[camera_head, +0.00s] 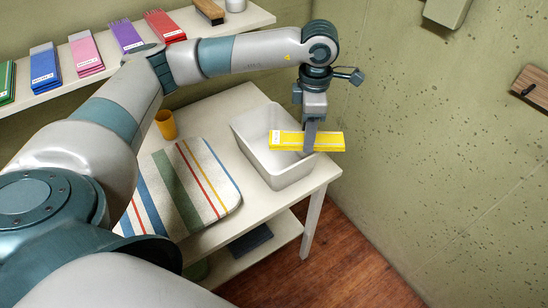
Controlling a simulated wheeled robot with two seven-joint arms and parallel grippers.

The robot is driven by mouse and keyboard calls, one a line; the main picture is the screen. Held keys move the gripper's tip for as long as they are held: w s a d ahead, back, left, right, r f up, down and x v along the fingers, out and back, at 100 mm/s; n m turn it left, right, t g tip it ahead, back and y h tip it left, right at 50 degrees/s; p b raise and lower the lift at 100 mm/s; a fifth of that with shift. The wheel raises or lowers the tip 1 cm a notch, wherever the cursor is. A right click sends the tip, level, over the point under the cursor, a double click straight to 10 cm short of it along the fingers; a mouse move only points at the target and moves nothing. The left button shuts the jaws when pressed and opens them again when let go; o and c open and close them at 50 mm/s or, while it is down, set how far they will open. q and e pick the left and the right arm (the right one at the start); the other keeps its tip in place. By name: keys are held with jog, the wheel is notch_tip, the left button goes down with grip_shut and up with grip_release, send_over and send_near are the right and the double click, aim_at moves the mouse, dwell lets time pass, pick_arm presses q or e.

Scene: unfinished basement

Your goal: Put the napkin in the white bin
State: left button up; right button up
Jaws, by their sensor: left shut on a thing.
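The napkin (329,141) is a flat yellow folded piece with a pale label at its left end. My left gripper (309,148) points down and is shut on the napkin near its middle. The white bin (247,144) is an open rectangular tub near the right end of the white table. The napkin is held level over the bin's right part, and its right end reaches out past the bin's right wall. The napkin hides part of the bin's inside and rim. My right gripper is not in view.
A striped mat (188,190) lies on the white table (215,110) left of the bin, with an orange cup (166,125) behind it. A wall shelf (100,72) holds several coloured folded stacks. The concrete wall (420,130) stands close to the right.

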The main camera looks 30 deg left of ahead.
pick_arm(q)
jog(key=w+a+f+n, duration=0.2)
jog(key=a+n, duration=0.2)
jog(key=n, duration=2.1)
send_over(274, 158)
jog(key=shift+f, duration=2.2)
jog(key=shift+f, duration=0.1)
jog(key=shift+f+p, duration=1.05)
jog(key=shift+f, duration=2)
jog(key=shift+f+p, duration=0.6)
jog(key=shift+f, duration=1.3)
